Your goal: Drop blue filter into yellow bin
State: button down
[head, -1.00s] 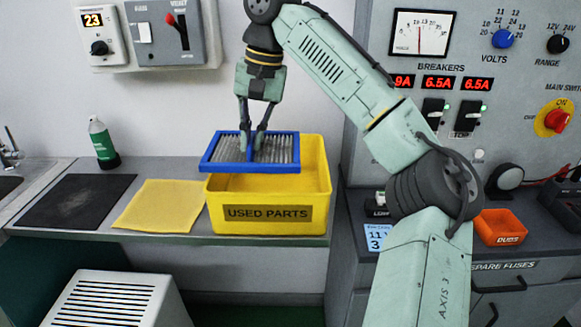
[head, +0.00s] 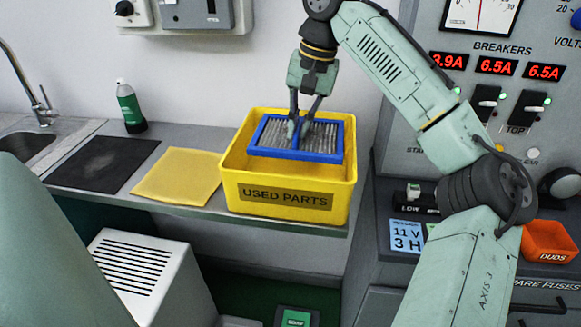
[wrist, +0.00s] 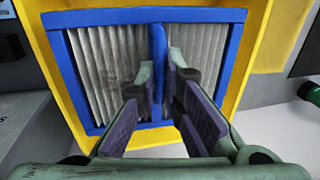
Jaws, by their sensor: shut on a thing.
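The blue filter (head: 325,140) has a blue frame, grey pleats and a blue middle bar. My gripper (head: 301,128) is shut on that middle bar and holds the filter roughly flat. In the head view the filter is over the opening of the yellow bin (head: 338,203), which is labelled USED PARTS. The wrist view shows the fingers (wrist: 160,78) on either side of the bar of the filter (wrist: 98,75), with the yellow rim (wrist: 255,60) around it. Whether the filter touches the bin is unclear, and the bin floor is mostly hidden.
The bin stands on a grey bench (head: 205,140). A yellow cloth (head: 177,177), a black mat (head: 104,163) and a green bottle (head: 130,108) are to its left. The breaker panel (head: 430,150) and an orange DUDS box (head: 549,243) are to the right.

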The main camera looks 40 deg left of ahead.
jog(key=shift+f, duration=0.15)
jog(key=c, duration=1.7)
grip_release()
jog(key=shift+o, duration=0.2)
notch_tip(320, 180, up, 12)
jog(key=w+d, duration=0.1)
jog(key=d, duration=0.1)
jog(key=shift+f, duration=0.15)
